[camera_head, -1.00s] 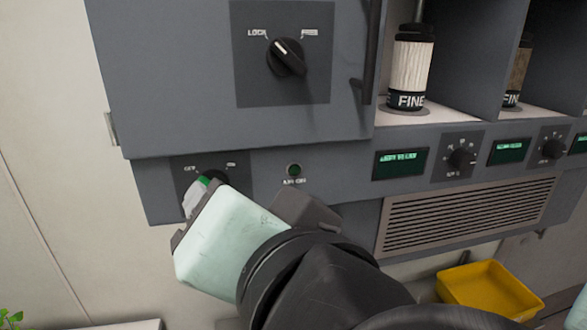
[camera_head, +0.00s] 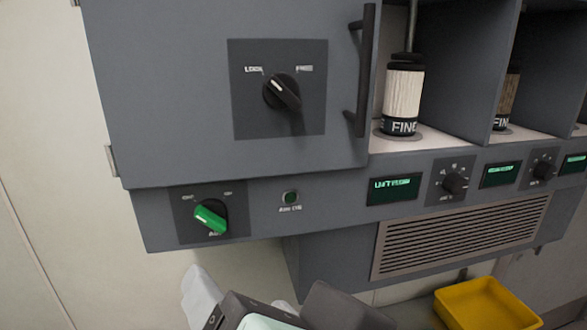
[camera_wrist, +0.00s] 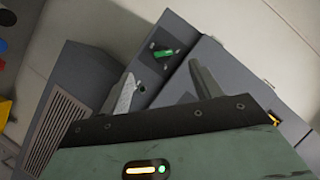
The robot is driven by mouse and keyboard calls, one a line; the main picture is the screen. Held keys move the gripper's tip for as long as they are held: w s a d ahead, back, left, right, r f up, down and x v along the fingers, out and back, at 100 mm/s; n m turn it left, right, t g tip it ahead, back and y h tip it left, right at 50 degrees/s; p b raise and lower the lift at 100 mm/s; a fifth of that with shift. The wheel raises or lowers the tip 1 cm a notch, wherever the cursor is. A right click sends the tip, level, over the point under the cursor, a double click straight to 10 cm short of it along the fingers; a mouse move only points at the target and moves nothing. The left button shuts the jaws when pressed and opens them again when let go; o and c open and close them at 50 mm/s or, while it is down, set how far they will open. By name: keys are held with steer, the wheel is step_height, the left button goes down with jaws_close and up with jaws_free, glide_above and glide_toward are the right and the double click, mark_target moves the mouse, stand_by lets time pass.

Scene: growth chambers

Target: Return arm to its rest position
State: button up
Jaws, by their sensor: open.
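My gripper (camera_wrist: 162,69) is open and empty in the wrist view, its two grey fingers spread. The green-handled knob (camera_wrist: 164,55) shows beyond the fingertips, apart from them. In the head view my gripper is cut off by the bottom edge; one pale finger (camera_head: 200,296) shows below the cabinet's lower edge. The green knob (camera_head: 211,217) is fully in view there, on a dark plate at the lower left of the grey cabinet. Its handle slants from upper left to lower right. Most of my arm is out of the head view.
A black lock knob (camera_head: 282,92) and a vertical door handle (camera_head: 363,70) are on the cabinet door. A vent grille (camera_head: 460,238) is at the lower right. A yellow bin (camera_head: 484,303) stands below it. Labelled cylinders (camera_head: 404,95) sit in open bays.

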step_height(320, 180, down, 18)
steer(key=w+n+g+b, duration=0.3)
steer(key=n+g+b, duration=0.35)
steer(key=b, duration=0.25)
steer(key=d+f+n+g+h+b, duration=0.3)
steer(key=d+f+g+h+b, duration=0.2)
steer(key=d+f, duration=1)
steer(key=d+h+b, duration=0.2)
steer(key=b, duration=0.1)
steer(key=shift+s+d, duration=0.15)
steer(key=shift+d, duration=0.1)
steer(key=shift+f+n+g, duration=0.1)
steer(key=shift+n+g, duration=0.15)
steer(key=shift+c, duration=0.3)
